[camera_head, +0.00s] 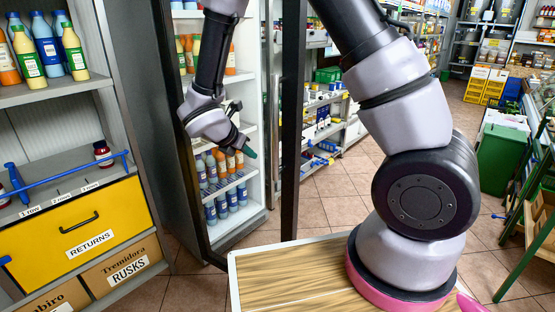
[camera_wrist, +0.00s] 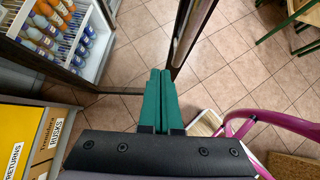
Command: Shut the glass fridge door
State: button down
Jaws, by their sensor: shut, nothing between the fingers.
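The glass fridge door (camera_head: 292,120) stands open, its dark upright frame edge out in front of the shop aisle. In the wrist view the dark door frame (camera_wrist: 189,38) rises just right of my fingertips. The lit fridge (camera_head: 254,190) shows white shelves with bottles; it also shows in the wrist view (camera_wrist: 93,62) at upper left. My gripper (camera_head: 249,153) has green fingers, pressed together and empty, left of the door's upright edge in the head view. The fingers (camera_wrist: 160,75) point away from the wrist camera. I cannot tell whether they touch the door.
A shelf unit with bottles and a yellow returns drawer (camera_head: 85,232) stands at left. A wooden-topped surface (camera_head: 290,275) lies in front, below my arm. A green bin (camera_head: 500,150) and green rack stand at right. Tiled floor is open between the fridge and the right side.

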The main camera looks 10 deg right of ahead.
aim_at(269, 160)
jog(key=shift+n, duration=0.3)
jog(key=x, duration=0.8)
jog(key=w+r+x, duration=0.1)
jog(key=x, duration=0.3)
jog(key=shift+w+d, duration=0.1)
jog(key=shift+d, duration=0.2)
jog(key=shift+w+d, duration=0.4)
jog(key=shift+w, duration=0.1)
